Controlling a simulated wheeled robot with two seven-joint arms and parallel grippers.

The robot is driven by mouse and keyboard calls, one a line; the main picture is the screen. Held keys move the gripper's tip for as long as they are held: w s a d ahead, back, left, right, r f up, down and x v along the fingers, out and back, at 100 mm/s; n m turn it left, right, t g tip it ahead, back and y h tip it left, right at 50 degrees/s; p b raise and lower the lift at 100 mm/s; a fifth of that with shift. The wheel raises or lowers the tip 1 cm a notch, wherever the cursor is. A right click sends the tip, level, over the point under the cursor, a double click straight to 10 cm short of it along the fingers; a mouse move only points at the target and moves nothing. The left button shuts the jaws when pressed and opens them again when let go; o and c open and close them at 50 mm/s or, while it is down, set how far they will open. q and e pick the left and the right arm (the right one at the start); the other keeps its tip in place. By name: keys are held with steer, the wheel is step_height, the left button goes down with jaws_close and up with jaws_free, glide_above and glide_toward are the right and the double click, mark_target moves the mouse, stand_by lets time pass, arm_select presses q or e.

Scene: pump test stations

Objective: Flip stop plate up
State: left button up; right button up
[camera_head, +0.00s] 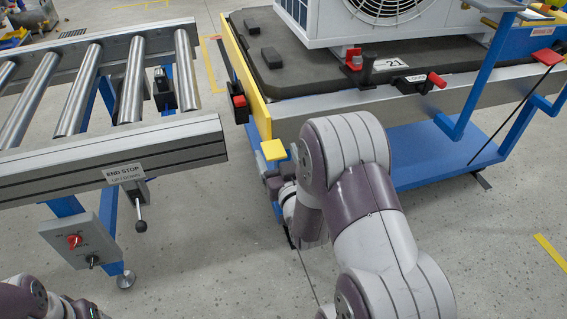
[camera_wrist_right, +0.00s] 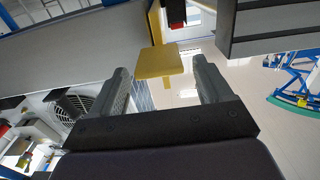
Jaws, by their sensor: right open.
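A yellow plate (camera_head: 246,78) runs along the left end of the cart, facing the roller conveyor. A small flat yellow tab (camera_head: 273,150) sticks out below its near end. In the right wrist view the tab (camera_wrist_right: 158,62) appears between the two fingers of my right gripper (camera_wrist_right: 160,67), with space on both sides. That gripper (camera_head: 272,182) is open and empty, just below the tab in the head view and partly hidden by my right arm. Whether it touches the tab cannot be told. My left gripper is out of view.
The roller conveyor (camera_head: 110,157) stands left, with an END STOP label (camera_head: 125,172), a black-knobbed lever (camera_head: 140,226) and a switch box (camera_head: 82,241). The cart's grey deck (camera_head: 285,80) carries a white fan unit (camera_head: 330,22). Open floor lies between conveyor and cart.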

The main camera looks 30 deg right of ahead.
steer(key=p+v, duration=0.1)
steer(key=v, duration=0.7)
steer(key=shift+p, duration=0.35)
